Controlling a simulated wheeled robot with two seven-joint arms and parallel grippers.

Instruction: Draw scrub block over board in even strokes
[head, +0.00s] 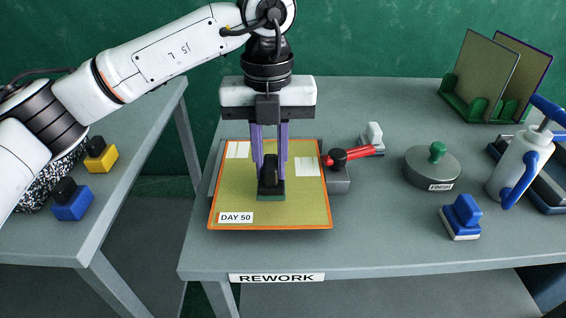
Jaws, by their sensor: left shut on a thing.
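The board (300,211) is olive-yellow with an orange edge and lies flat on the grey table. It carries a "DAY 50" label (236,217) at its near left corner and two white patches farther back. My left gripper (269,178) points down over the board's middle. Its purple fingers are shut on the black grip of the scrub block (270,196), which has a dark green base. The block's base appears to rest on the board, right of the label. My right gripper is out of view.
A red-handled clamp (352,155) sits at the board's right edge. Farther right are a lidded round "FINISH" pot (432,168), a blue-handled block (462,217), a white bottle (516,165) and boards in a green rack (487,80). The table front by the "REWORK" sign (277,278) is clear.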

